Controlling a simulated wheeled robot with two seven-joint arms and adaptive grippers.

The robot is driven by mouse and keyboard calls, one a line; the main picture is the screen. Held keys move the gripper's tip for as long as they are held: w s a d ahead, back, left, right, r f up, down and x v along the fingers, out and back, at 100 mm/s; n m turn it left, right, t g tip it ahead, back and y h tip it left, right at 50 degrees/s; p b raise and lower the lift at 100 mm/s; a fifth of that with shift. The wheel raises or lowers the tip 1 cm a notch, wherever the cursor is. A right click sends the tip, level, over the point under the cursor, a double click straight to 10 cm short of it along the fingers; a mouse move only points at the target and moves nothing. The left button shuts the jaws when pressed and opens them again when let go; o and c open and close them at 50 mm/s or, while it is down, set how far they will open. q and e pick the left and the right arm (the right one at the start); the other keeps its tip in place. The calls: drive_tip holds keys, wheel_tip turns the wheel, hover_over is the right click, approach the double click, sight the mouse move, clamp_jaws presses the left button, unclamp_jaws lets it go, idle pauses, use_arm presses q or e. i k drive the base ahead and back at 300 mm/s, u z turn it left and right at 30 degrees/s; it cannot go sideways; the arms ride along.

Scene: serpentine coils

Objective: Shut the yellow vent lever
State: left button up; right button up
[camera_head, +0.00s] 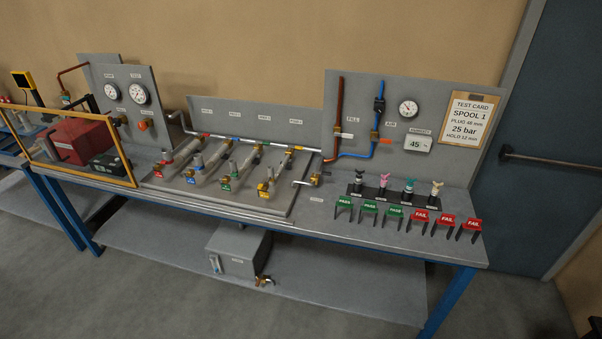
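A small yellow-orange lever (315,178) sits on a brass valve at the right end of the pipework, just right of the grey plate with the coils. It may be the vent lever; the label near it is too small to read, and I cannot tell whether it is open or shut. Yellow parts also show at the front end of the rightmost coil (264,187). Neither of my grippers is in view.
The grey workbench (400,236) carries the coil plate (215,202), a row of green PASS and red FAIL tags (420,216), and small figure-like pieces (409,187). A yellow-framed guard (128,181) stands left. A grey box with a tap (237,247) is underneath.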

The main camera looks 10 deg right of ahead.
sight(261, 186)
drive_tip(key=z, duration=0.2)
drive_tip(key=i, duration=0.65)
drive_tip(key=u, duration=0.55)
drive_tip(key=i, duration=0.55)
drive_tip(key=u, duration=0.55)
